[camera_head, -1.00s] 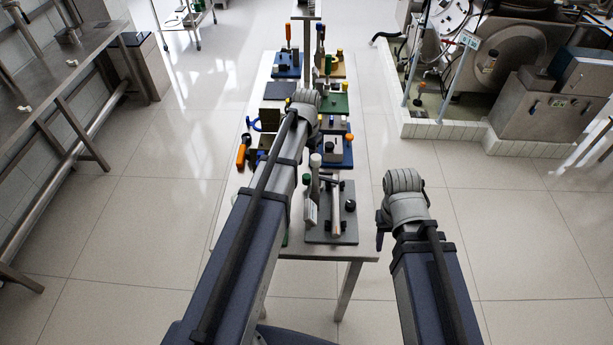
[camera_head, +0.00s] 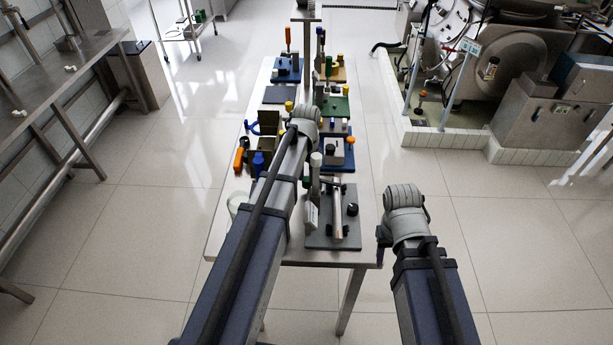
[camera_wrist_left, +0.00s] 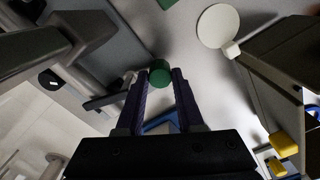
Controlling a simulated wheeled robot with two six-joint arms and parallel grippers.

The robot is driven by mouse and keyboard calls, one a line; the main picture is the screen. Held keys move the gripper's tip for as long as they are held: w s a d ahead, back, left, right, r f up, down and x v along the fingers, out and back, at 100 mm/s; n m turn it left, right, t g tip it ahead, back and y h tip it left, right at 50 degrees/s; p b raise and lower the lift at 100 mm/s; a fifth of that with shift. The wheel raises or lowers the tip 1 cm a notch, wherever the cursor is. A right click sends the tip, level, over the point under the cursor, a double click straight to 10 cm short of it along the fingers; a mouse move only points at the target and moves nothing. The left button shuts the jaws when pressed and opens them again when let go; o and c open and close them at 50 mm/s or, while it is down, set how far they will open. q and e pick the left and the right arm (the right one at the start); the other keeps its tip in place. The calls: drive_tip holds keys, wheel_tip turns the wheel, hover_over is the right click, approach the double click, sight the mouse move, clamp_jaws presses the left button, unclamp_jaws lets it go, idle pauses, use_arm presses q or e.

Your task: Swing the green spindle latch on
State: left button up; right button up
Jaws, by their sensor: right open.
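A green cylindrical knob (camera_wrist_left: 159,75) shows in the left wrist view, right at the tips of my left gripper (camera_wrist_left: 161,80). The dark fingers stand on either side of it and it about fills the gap between them. I cannot tell whether they press on it. In the camera head view my left arm hides the left gripper and much of the table below it. My right gripper (camera_head: 384,239) is open, beside the table's near right corner and away from the fixtures.
The narrow table (camera_head: 225,225) carries several fixtures. Nearest is a grey plate (camera_head: 325,243) with a black knob (camera_head: 352,209). An orange handle (camera_head: 239,160) stands at the left edge. A round white disc (camera_wrist_left: 218,26) shows in the left wrist view. Floor is free on both sides.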

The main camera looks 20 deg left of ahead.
use_arm(q)
clamp_jaws()
drive_tip(key=shift+s, duration=0.1)
drive_tip(key=shift+s+n, duration=0.2)
drive_tip(key=shift+n, duration=0.5)
drive_tip(key=shift+o, duration=1.9)
unclamp_jaws()
